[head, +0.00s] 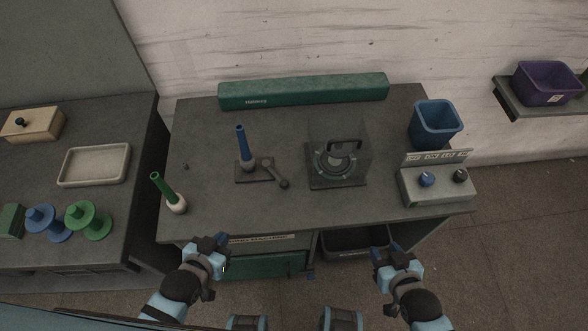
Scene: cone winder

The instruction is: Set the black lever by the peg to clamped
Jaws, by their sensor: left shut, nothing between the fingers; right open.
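The black lever (275,173) sits on a dark base plate beside the peg, its arm slanting toward the front right with a knob at its end. A blue cone (242,147) stands upright over the peg, so the peg itself is hidden. My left gripper (220,240) is shut and empty at the table's front edge, in front of and left of the lever. My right gripper (388,252) is open and empty at the front edge, to the right of the lever. Neither gripper touches the lever.
A clear guard box (340,150) stands right of the lever. A control box (436,187) and a blue bin (436,122) are at the right. A long green housing (303,91) lines the back.

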